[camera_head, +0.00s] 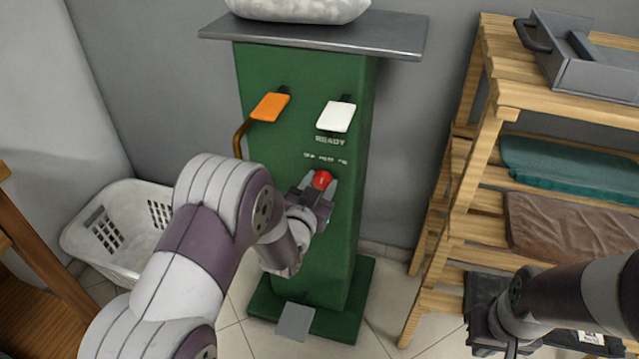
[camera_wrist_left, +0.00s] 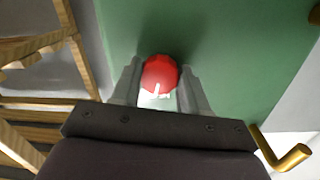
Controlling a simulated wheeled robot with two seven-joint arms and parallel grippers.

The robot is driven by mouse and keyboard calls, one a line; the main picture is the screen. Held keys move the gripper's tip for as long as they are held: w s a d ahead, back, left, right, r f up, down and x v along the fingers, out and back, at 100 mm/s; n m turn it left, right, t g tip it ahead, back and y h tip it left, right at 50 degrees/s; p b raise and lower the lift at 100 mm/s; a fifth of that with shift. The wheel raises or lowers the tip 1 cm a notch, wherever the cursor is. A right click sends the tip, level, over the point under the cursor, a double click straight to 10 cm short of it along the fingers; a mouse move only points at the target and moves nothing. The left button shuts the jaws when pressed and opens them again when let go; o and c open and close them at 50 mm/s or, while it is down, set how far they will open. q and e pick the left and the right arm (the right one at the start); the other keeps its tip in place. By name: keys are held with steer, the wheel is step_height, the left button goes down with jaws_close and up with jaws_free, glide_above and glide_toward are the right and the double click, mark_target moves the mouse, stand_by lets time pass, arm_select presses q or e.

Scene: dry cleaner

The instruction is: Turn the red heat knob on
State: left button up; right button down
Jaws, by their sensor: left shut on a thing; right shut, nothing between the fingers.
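The red heat knob (camera_head: 322,179) is on the front of the green press stand (camera_head: 300,235), below the "READY" label. In the left wrist view the round knob (camera_wrist_left: 160,75) sits between the two grey fingers, with a white mark on its lower part. My left gripper (camera_head: 319,187) is shut on the knob, its fingers on either side of it. My right gripper (camera_head: 490,345) is at the lower right, away from the stand; its fingertips are hard to make out. Part of the scale around the knob is hidden by the left gripper.
An orange paddle (camera_head: 270,106) and a white paddle (camera_head: 336,116) sit above the knob. A brass handle (camera_head: 240,138) sticks out at the stand's left. A grey pedal (camera_head: 295,321) is at its base. A wooden shelf (camera_head: 470,160) stands right, a white basket (camera_head: 85,240) left.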

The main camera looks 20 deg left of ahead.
arm_select(q)
steer(key=m, duration=0.6)
steer(key=shift+y+p, duration=0.3)
steer(key=shift+p, duration=0.1)
stand_by(0.4)
steer(key=o, duration=1.1)
steer(key=shift+c, duration=0.2)
steer(key=shift+s, duration=0.1)
steer(key=s+r+p, duration=0.1)
steer(key=s+p, duration=0.2)
steer(key=s, duration=0.9)
steer(key=shift+s+a, duration=0.2)
steer(key=shift+s, duration=0.05)
